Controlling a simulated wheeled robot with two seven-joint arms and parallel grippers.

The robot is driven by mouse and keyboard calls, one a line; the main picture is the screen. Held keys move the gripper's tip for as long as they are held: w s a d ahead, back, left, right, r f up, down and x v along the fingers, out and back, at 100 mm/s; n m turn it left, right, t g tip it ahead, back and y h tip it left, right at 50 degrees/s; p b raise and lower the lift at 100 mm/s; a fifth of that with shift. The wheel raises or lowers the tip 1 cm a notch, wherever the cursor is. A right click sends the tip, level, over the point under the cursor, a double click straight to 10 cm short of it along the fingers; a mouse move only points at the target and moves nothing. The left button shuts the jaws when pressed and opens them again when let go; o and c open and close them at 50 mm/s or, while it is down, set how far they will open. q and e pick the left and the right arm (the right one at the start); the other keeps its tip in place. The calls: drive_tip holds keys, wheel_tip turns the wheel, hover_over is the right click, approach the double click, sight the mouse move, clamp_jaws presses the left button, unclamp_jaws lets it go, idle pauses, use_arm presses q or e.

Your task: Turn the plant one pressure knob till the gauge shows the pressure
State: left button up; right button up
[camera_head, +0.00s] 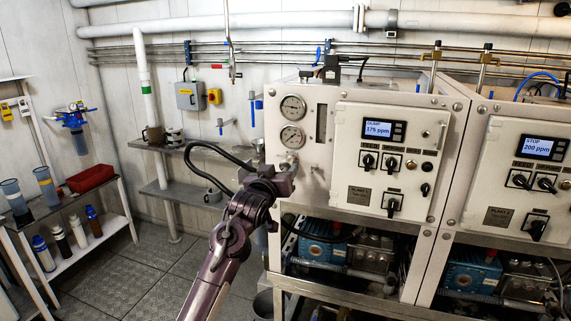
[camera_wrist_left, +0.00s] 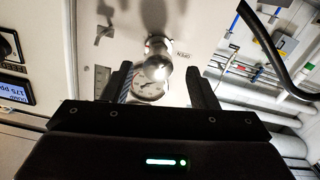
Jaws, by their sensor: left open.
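The plant one panel (camera_head: 384,163) carries a display (camera_head: 384,129) reading 175 ppm. Left of it are two round gauges, an upper one (camera_head: 293,107) and a lower one (camera_head: 292,137); their needles are too small to read. The pressure knob, a shiny metal knob (camera_wrist_left: 157,66), sticks out below the lower gauge. My left gripper (camera_head: 290,166) is in front of it, hiding part of it in the head view. In the wrist view my left gripper (camera_wrist_left: 160,82) is open, its fingers on either side of the knob with gaps showing. A gauge (camera_wrist_left: 150,91) shows behind the knob. My right gripper is not in view.
The plant two cabinet (camera_head: 520,180) stands to the right, its display reading 200 ppm. Pumps (camera_head: 320,246) sit below the plant one cabinet. A wall shelf (camera_head: 200,143) with mugs is to the left. A black hose (camera_wrist_left: 262,38) runs near the gripper.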

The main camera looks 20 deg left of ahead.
sight(285, 167)
use_arm(q)
drive_tip(key=shift+w+d+r, duration=0.15)
drive_tip(key=shift+w, duration=0.85)
drive_tip(key=shift+w+p, duration=0.35)
drive_tip(key=shift+w, duration=0.25)
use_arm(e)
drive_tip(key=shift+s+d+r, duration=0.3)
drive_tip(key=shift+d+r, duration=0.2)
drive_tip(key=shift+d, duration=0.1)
use_arm(q)
drive_tip(key=shift+c, duration=0.4)
drive_tip(key=c, duration=0.9)
